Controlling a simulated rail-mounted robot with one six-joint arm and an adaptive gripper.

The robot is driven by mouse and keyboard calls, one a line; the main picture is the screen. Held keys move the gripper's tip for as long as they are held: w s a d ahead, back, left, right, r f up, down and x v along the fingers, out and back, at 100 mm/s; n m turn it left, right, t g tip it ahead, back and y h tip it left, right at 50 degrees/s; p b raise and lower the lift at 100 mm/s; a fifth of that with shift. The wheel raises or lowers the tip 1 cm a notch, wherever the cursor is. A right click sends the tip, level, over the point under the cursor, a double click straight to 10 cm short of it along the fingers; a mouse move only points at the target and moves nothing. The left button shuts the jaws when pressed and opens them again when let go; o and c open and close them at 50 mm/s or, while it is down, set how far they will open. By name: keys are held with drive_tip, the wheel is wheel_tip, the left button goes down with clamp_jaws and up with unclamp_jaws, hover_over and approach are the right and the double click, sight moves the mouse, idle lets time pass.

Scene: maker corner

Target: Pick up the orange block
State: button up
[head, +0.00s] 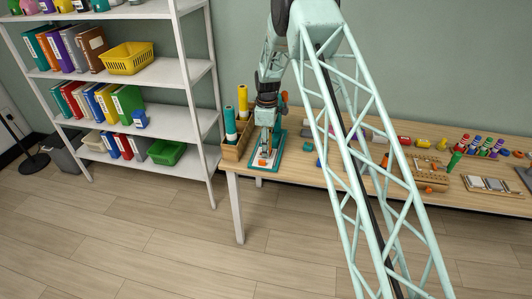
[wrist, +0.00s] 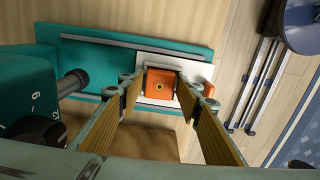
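The orange block (wrist: 160,84) lies on a white plate (wrist: 147,62) set on a teal base (wrist: 85,53), near the middle of the wrist view. My gripper (wrist: 160,88) is over it, with one finger on the left side and one on the right. The fingers stand apart, their tips close beside the block; narrow gaps seem to remain, and I cannot tell whether either tip touches. A second orange piece (wrist: 207,88) shows partly behind the right finger.
A teal body with a dark cylinder (wrist: 73,83) stands close left of the fingers in the wrist view. A wooden bin (head: 232,152) with tall rolls stands left of the base. The table (head: 300,172) holds many small items further right. A shelf (head: 164,75) stands left.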

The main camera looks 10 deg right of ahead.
drive_tip(key=c, duration=0.6)
drive_tip(key=shift+r, duration=0.15)
wheel_tip(320, 180, up, 18)
drive_tip(key=p, duration=0.1)
idle(0.5)
idle(0.5)
